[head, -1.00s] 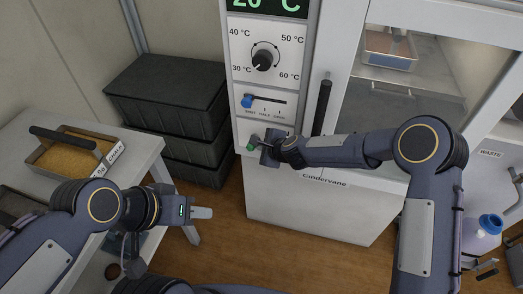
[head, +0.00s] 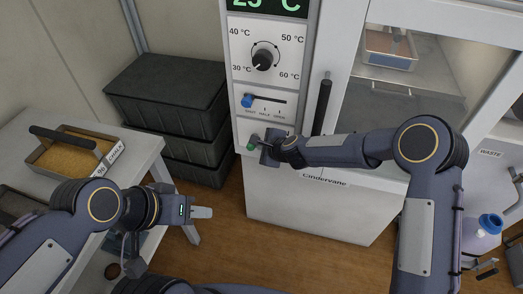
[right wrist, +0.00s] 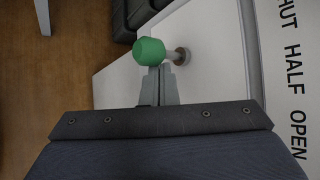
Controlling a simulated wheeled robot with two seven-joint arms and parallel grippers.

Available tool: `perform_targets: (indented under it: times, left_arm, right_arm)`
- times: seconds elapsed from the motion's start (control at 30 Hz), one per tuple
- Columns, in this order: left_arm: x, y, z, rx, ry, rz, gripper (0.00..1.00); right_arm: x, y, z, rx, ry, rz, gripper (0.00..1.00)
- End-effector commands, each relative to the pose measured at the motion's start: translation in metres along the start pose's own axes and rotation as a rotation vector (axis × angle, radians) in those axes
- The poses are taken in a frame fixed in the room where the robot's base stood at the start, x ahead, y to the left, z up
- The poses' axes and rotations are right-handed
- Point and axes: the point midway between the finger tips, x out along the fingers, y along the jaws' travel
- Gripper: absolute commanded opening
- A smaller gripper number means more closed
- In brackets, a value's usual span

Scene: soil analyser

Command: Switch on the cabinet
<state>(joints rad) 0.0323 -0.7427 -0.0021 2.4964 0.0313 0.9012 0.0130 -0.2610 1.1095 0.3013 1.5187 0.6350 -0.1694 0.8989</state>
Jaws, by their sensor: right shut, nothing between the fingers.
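The cabinet (head: 290,200) is a tall white unit with a control panel at its left. Near the panel's bottom is a green-ended knob on a metal stem (head: 251,146). The right wrist view shows the green knob (right wrist: 149,51) and its round metal base (right wrist: 181,55). My right gripper (right wrist: 162,72) is shut and empty, its fingertips right against or just beside the knob and stem; contact is unclear. In the head view this gripper (head: 262,146) partly covers the stem. My left gripper (head: 202,212) hangs away from the cabinet, near the side table; its finger gap is not clear.
Above the knob are a blue slider (head: 248,101), a temperature dial (head: 262,59) and a lit green display (head: 268,6), cut off at the top. A vertical door handle (head: 322,105) stands right. Black crates (head: 168,90) are stacked left. A table (head: 130,150) holds a tray.

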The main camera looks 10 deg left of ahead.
Motion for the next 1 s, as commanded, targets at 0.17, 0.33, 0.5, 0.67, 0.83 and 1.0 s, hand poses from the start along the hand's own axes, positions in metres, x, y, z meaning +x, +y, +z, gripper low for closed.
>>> perform_targets:
  times: [0.17, 0.33, 0.5, 0.67, 0.83, 1.0]
  left_arm:
    - [-0.002, 0.001, -0.001, 0.0, 0.0, 0.0, 0.4]
    - [-0.007, 0.003, -0.004, 0.0, 0.0, 0.0, 0.4]
    - [-0.011, 0.005, -0.005, 0.0, 0.0, 0.0, 0.4]
    - [-0.01, 0.005, -0.005, 0.0, 0.0, 0.0, 0.4]
    - [-0.011, 0.005, -0.005, 0.0, 0.0, 0.0, 0.4]
    - [-0.019, 0.009, -0.01, 0.0, 0.0, 0.0, 0.4]
  right_arm:
    - [-0.002, -0.002, 0.002, -0.001, -0.002, 0.0, 0.0]
    - [-0.007, -0.007, 0.006, 0.0, -0.002, 0.0, 0.0]
    - [-0.01, -0.01, 0.009, -0.001, -0.003, 0.001, 0.0]
    - [-0.01, -0.01, 0.01, -0.001, -0.004, 0.002, 0.0]
    - [-0.011, -0.01, 0.01, -0.001, -0.005, 0.002, 0.0]
    - [-0.024, -0.023, 0.01, -0.001, -0.005, 0.001, 0.0]
